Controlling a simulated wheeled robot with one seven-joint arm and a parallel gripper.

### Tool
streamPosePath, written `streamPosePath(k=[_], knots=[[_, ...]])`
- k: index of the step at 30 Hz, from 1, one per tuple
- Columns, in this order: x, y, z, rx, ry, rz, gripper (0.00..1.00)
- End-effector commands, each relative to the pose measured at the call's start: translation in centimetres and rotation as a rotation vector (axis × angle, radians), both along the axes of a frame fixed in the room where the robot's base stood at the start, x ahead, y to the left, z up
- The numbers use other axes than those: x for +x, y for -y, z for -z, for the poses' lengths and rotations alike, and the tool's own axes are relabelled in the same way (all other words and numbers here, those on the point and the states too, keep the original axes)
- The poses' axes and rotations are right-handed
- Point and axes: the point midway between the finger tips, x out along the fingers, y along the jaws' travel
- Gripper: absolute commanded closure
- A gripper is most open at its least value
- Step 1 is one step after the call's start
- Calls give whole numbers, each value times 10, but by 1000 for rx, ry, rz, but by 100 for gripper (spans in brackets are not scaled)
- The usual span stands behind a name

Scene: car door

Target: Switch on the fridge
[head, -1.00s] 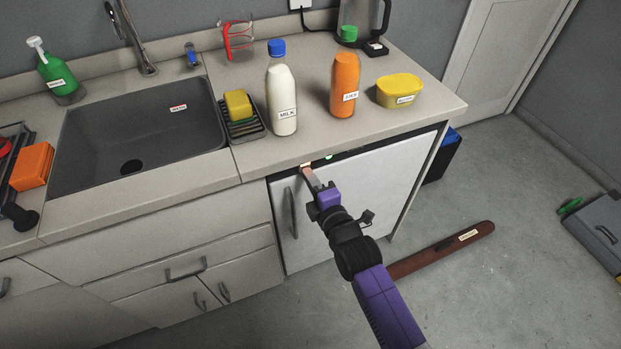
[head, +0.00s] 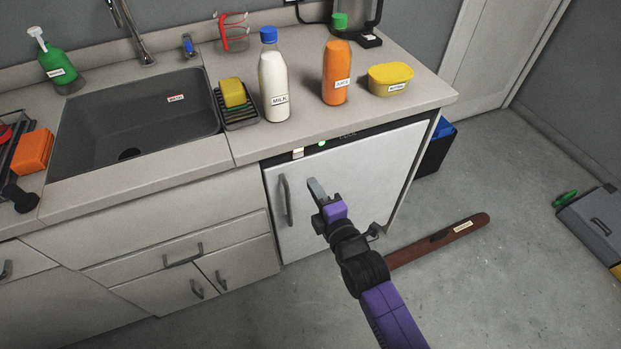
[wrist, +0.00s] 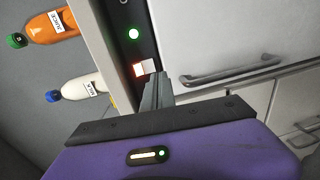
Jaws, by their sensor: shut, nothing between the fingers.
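The fridge (head: 370,172) is a white-door unit under the counter, with its door closed and a grey vertical handle (head: 285,200) at its left. A dark strip runs along its top edge. On the strip are a pale rocker switch (head: 298,152) and a lit green light (head: 321,143).
On the counter stand a milk bottle (head: 273,80), a juice bottle (head: 336,75) and a yellow butter tub (head: 390,79). A sink (head: 130,125) is at left. A brown labelled bar (head: 440,240) lies on the floor at right.

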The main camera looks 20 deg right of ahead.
Motion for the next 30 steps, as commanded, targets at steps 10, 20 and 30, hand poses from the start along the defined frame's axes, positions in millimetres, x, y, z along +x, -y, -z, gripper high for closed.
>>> streamPosePath(k=[10,20,30], knots=[[-52,-1,7,0,0,-2,100],[-63,0,7,0,1,-1,100],[-63,0,7,0,1,-1,100]])
